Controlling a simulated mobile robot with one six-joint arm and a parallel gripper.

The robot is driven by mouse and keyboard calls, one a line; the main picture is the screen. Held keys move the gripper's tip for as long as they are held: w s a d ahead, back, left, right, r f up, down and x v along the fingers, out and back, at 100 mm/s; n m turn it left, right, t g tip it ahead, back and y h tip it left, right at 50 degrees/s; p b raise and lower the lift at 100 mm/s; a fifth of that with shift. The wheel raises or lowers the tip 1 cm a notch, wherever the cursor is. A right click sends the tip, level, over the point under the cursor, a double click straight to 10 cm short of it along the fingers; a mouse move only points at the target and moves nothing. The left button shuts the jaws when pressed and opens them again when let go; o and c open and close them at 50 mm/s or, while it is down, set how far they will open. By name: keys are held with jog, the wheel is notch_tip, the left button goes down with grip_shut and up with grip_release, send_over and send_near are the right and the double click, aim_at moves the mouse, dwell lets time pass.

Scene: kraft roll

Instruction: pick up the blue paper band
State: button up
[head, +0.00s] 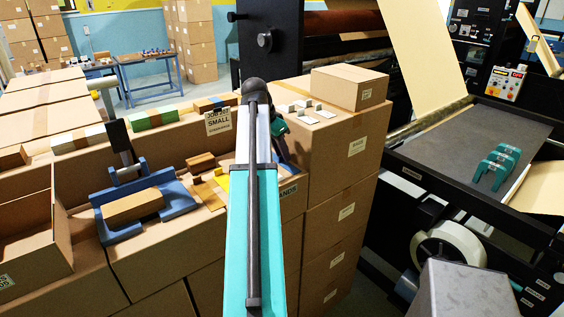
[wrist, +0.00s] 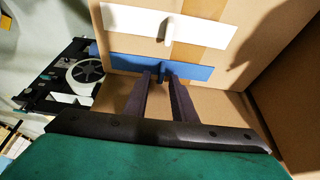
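The blue paper band (wrist: 120,67) lies flat on a cardboard surface in the wrist view, with a small upright tab at its middle. My gripper (wrist: 160,74) has its two dark fingers pointing at this band. The fingertips are apart, one on each side of the tab, with a gap showing between them. I cannot tell whether either finger touches the tab or the band. In the head view my arm covers the area around the fingertips, and I cannot make out the blue band there.
A white band (wrist: 185,28) with an upright tab lies just beyond the blue one. In the head view, white tabbed pieces (head: 325,113) lie on the carton stack beside a closed box (head: 349,86). A blue holder (head: 180,205) bears a brown block. Dark machinery (head: 440,150) stands at right.

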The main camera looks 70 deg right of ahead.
aim_at(282, 162)
grip_shut()
jog(key=shift+r, duration=0.15)
jog(key=shift+r+b, duration=0.95)
jog(key=shift+r, duration=0.5)
jog(key=shift+s+a+r, duration=0.1)
jog(key=shift+s, duration=0.1)
jog(key=s+a+r+b, duration=0.1)
jog(key=s+a+b, duration=0.3)
jog(key=s+a, duration=0.4)
jog(key=s, duration=0.5)
jog(key=shift+a+r+b, duration=0.2)
jog(key=shift+r+b, duration=0.1)
jog(key=shift+b, duration=0.1)
